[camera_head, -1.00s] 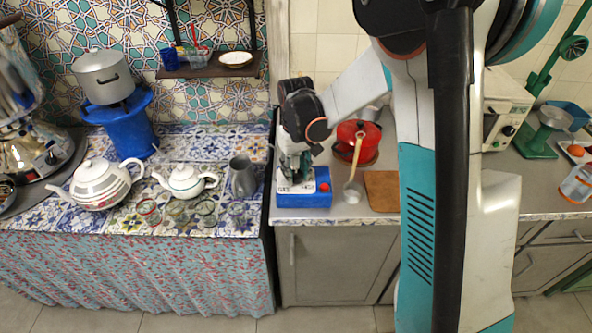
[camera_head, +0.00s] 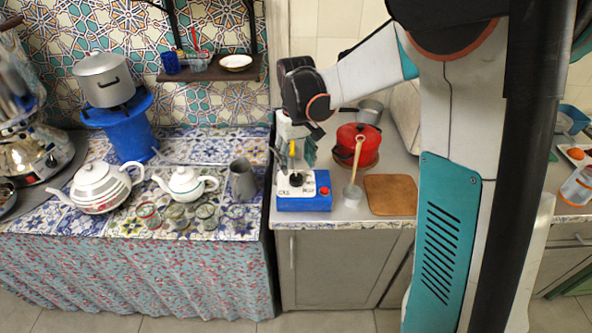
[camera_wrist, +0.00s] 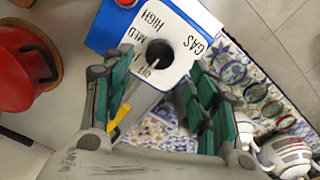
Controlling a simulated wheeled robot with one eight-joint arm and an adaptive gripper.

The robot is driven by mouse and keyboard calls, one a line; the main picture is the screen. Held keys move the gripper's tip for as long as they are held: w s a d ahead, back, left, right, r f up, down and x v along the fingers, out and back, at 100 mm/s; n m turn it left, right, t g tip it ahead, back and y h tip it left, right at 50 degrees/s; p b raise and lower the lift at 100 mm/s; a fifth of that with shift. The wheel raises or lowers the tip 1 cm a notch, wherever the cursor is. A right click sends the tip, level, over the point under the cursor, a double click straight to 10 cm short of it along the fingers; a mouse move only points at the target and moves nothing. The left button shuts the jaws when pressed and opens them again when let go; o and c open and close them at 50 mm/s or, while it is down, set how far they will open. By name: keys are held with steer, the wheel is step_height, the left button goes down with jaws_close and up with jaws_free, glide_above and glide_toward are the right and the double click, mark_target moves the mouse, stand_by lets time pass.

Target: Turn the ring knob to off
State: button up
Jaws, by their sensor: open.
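The gas unit is a blue box (camera_head: 303,204) with a white top plate (camera_head: 285,189) on the grey counter. On the plate is a dark round ring knob (camera_head: 296,180), also seen from above in the wrist view (camera_wrist: 160,53). A small pale mark at the knob lies on the side near the OFF word. My gripper (camera_head: 294,154) is above the knob, open and empty. In the wrist view its green-padded fingers (camera_wrist: 161,90) stand apart, with the knob between and beyond them.
A red button (camera_head: 324,190) is on the box. A yellow part (camera_head: 291,149) stands by the gripper. Left are two teapots (camera_head: 98,187), glasses and a grey jug (camera_head: 243,180).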

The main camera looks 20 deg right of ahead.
mark_target(296, 178)
step_height(296, 178, up, 6)
steer(key=shift+r, duration=0.2)
stand_by(0.4)
steer(key=s+r+t, duration=0.2)
steer(key=s+t, duration=0.1)
steer(key=s, duration=0.8)
steer(key=s+r+m+t, duration=0.1)
steer(key=s+t, duration=0.3)
steer(key=s, duration=0.8)
steer(key=shift+r, duration=0.85)
